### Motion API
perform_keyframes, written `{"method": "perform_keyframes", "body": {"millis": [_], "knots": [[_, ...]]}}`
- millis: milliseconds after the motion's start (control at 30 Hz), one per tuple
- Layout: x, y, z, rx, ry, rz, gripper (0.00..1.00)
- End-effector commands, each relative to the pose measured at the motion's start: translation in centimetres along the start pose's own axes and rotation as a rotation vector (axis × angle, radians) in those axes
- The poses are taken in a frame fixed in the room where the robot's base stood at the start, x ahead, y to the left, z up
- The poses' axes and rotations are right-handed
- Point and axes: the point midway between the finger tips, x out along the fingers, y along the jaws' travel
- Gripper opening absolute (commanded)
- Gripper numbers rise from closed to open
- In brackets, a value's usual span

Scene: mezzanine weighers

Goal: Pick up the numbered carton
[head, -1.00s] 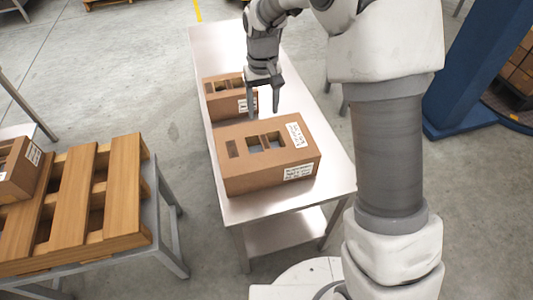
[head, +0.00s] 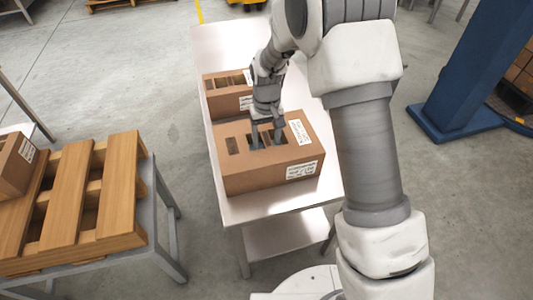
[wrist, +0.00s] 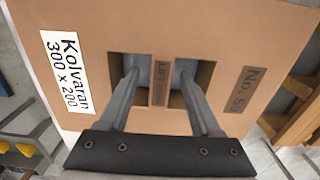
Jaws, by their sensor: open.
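A brown carton (head: 250,178) stands on the near part of a pale metal table. Its top has cut-out holes, a white label and a printed number. In the wrist view the carton (wrist: 215,38) reads "Kolvaran 300 x 200" on the label and what looks like "No. 59" on a dark patch. A strip marked "LIFT" lies between two openings. My gripper (head: 266,138) is open over the carton's top. In the wrist view my gripper's fingers (wrist: 160,85) reach into the two openings, one on each side of the strip. Whether they touch it cannot be told.
A second carton (head: 227,103) stands behind on the same table (head: 208,42). A wooden pallet (head: 70,200) on a stand is at the left, with another carton (head: 14,160) on it. A blue column (head: 470,75) rises at the right.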

Motion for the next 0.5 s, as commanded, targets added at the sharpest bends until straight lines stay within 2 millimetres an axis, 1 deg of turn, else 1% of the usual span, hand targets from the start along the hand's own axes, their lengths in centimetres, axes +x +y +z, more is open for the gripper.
{"method": "perform_keyframes", "body": {"millis": [33, 200, 267, 300, 367, 500], "knots": [[0.29, 0.00, -0.03, 0.000, 0.001, 0.000, 0.65], [0.18, -0.01, -0.05, 0.000, 0.002, 0.000, 0.65], [0.18, -0.01, -0.05, 0.000, 0.002, 0.000, 0.56], [0.18, -0.01, -0.05, 0.000, 0.002, 0.000, 0.49], [0.17, -0.02, -0.05, 0.000, 0.002, 0.000, 0.38], [0.17, -0.02, -0.05, 0.000, 0.002, 0.000, 0.13]]}}
